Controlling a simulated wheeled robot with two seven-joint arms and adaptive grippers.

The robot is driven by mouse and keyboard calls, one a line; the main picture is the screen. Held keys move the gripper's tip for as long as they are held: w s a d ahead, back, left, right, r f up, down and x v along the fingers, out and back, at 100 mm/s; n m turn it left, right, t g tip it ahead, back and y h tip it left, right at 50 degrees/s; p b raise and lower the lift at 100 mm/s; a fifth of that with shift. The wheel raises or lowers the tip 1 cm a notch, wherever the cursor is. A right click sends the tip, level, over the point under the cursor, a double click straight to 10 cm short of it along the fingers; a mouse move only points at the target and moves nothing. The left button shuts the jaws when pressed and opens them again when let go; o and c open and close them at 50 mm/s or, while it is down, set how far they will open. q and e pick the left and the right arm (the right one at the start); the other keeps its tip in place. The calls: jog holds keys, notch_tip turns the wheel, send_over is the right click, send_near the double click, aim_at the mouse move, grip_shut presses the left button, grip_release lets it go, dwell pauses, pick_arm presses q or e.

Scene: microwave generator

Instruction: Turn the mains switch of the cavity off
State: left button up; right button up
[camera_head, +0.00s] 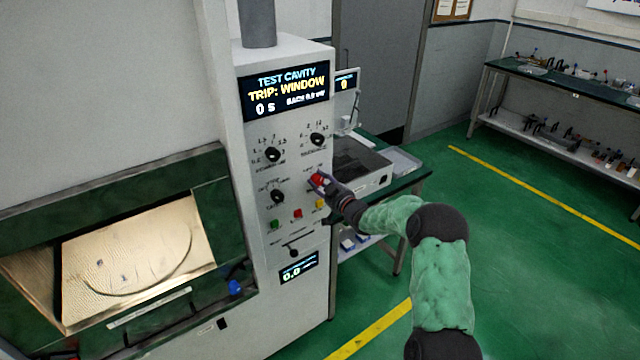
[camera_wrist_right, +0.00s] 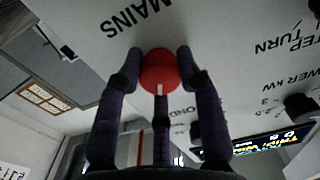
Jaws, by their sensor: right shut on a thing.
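The mains switch is a red round knob (camera_wrist_right: 160,72) with a white pointer mark, beside the printed word MAINS in the right wrist view. In the head view the red switch (camera_head: 317,179) sits at the right side of the cavity's control panel (camera_head: 290,240). My right gripper (camera_wrist_right: 160,75) is shut on the knob, with a finger on either side of it. In the head view the right gripper (camera_head: 325,186) reaches the panel from the right and partly covers the switch. My left gripper is not in view.
Black knobs (camera_head: 277,197) and green, red and yellow buttons (camera_head: 297,213) are close by on the panel. The display (camera_head: 285,92) reads TRIP: WINDOW. The cavity (camera_head: 140,250) stands open at left. A bench (camera_head: 405,180) is behind my right arm. The green floor at right is clear.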

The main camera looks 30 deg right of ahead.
jog(key=n+b, duration=0.8)
jog(key=b, duration=0.3)
jog(key=shift+f+n, duration=0.1)
jog(key=shift+n, duration=0.2)
jog(key=shift+n+b, duration=1.5)
jog(key=shift+b, duration=0.1)
jog(key=o, duration=1.1)
jog(key=shift+a, duration=0.1)
jog(key=shift+o, duration=0.2)
jog(key=s+d, duration=0.1)
jog(key=s, duration=1.1)
jog(key=shift+w, duration=0.1)
